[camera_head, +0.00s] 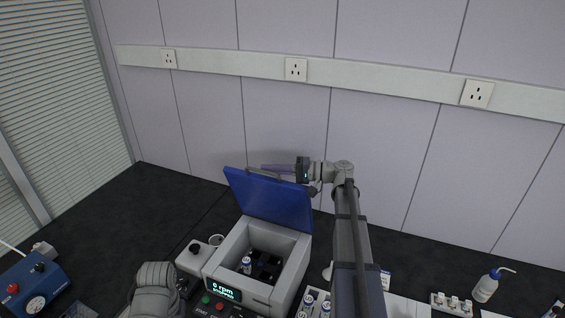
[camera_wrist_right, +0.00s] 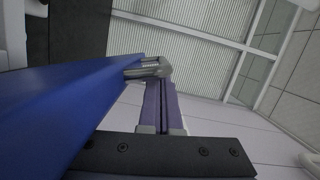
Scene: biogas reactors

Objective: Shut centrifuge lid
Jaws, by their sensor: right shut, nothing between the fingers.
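The centrifuge (camera_head: 289,283) stands on the dark bench with its blue lid (camera_head: 268,198) standing open, tilted back. At least one vial (camera_head: 246,264) sits in the dark rotor inside. The display reads 0 rpm. My right gripper (camera_head: 256,170) reaches over from the right and lies at the top edge of the lid, behind it. In the right wrist view the lid (camera_wrist_right: 60,105) fills the left side and the shut fingers (camera_wrist_right: 158,68) are beside its edge; I cannot tell whether they touch it. My left gripper is not in view.
Capped vials in a rack (camera_head: 318,303) stand right of the centrifuge. A wash bottle (camera_head: 486,286) and a small rack (camera_head: 452,304) are at far right. A blue device with a gauge (camera_head: 36,284) is at far left. The bench behind the centrifuge is clear up to the wall.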

